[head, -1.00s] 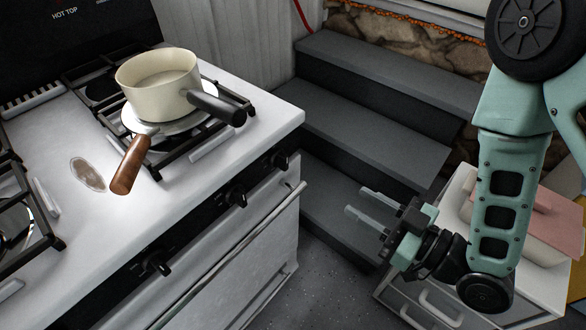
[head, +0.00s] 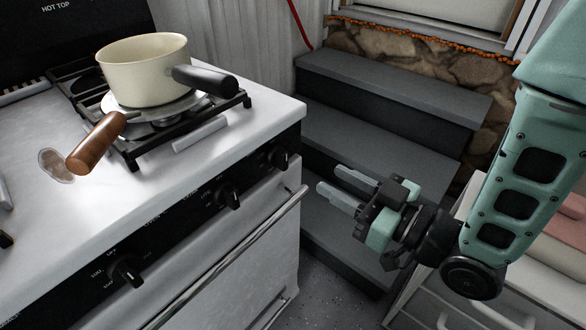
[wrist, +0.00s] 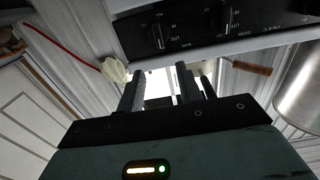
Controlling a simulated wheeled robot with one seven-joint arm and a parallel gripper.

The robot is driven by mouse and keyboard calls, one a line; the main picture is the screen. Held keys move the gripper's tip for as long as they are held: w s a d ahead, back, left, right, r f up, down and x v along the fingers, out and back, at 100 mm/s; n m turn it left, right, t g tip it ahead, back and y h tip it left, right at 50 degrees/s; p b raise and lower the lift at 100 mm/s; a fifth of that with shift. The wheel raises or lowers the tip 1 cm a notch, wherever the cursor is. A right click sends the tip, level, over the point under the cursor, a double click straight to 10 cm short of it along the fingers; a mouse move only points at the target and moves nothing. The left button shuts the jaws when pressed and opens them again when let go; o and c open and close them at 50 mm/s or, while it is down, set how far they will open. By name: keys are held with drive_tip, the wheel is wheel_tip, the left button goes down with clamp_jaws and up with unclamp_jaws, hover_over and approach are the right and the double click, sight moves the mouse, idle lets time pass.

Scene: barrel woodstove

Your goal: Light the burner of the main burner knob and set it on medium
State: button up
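The stove front panel carries three knobs in the head view: a right knob (head: 278,157), a middle knob (head: 229,196) and a left knob (head: 127,271). I cannot tell which one is the main burner knob. My gripper (head: 330,185) is open and empty, to the right of the panel and apart from it, fingers pointing left toward the stove. In the wrist view my gripper (wrist: 160,78) shows its two fingers spread, with a knob (wrist: 158,38) and another knob (wrist: 227,20) beyond. No flame is visible under the pot.
A cream pot (head: 147,70) with a dark handle sits on the back right burner grate. A brown wooden handle (head: 95,143) projects over the stovetop. The oven bar (head: 235,255) runs below the knobs. Grey steps (head: 375,135) and a white drawer cabinet (head: 450,290) stand right.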

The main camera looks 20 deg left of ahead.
sight(286, 154)
drive_tip(key=x, duration=1)
drive_tip(key=shift+a+r+p, duration=0.1)
drive_tip(key=shift+a+p, duration=0.05)
drive_tip(key=shift+p, duration=0.2)
clamp_jaws()
